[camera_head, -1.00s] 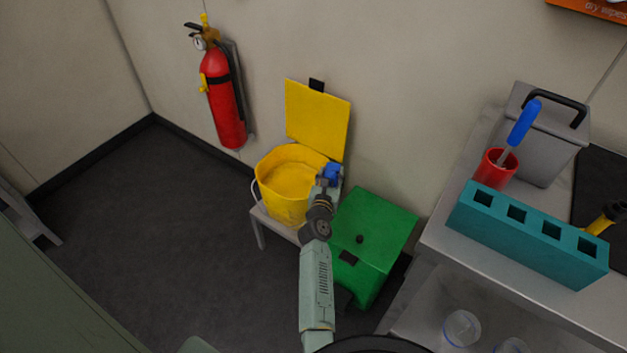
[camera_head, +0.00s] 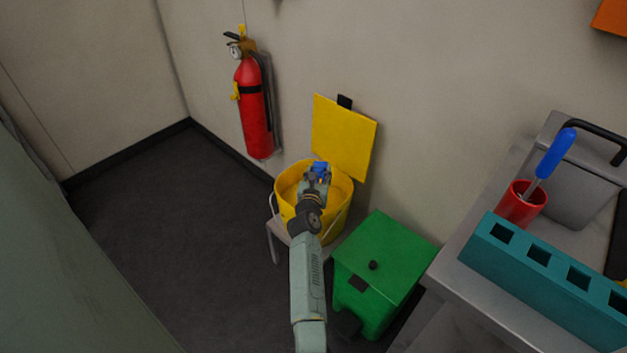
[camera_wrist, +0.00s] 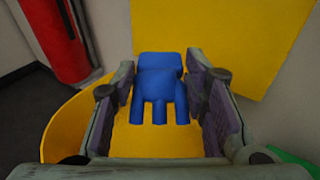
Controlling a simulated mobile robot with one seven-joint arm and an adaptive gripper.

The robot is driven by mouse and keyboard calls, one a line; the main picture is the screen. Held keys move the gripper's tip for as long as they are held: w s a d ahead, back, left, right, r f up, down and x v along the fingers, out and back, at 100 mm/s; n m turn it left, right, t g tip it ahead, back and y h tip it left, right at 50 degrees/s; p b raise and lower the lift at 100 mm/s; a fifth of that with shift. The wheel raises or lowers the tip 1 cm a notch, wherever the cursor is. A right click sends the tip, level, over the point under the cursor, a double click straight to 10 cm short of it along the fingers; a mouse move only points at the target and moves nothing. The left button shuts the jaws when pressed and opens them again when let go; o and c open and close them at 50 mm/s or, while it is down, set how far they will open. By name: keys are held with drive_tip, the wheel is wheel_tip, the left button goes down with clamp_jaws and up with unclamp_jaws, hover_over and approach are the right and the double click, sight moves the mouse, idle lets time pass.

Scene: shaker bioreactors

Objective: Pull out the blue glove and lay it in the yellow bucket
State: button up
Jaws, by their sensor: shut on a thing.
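The blue glove (camera_wrist: 160,88) is between the two fingers of my gripper (camera_wrist: 160,100) in the wrist view, its finger parts pointing toward the camera. In the head view the glove (camera_head: 320,168) shows as a small blue patch at the end of my gripper (camera_head: 318,176). My gripper is shut on the glove. The yellow bucket (camera_head: 285,192) stands open behind and below my gripper, which is over its opening. In the wrist view the yellow bucket (camera_wrist: 62,125) shows beneath the glove. The height of the glove above the bucket's bottom is hard to tell.
A green bin (camera_head: 380,265) is to the right of the bucket. A red fire extinguisher (camera_head: 252,105) hangs on the wall. A bench holds a teal rack (camera_head: 540,285) and a red cup (camera_head: 520,205).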

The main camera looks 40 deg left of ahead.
drive_tip(key=shift+f+b, duration=0.4)
drive_tip(key=shift+f, duration=0.35)
drive_tip(key=shift+r, duration=0.1)
drive_tip(key=o, duration=0.9)
drive_tip(key=v, duration=1.2)
drive_tip(key=shift+d, duration=0.1)
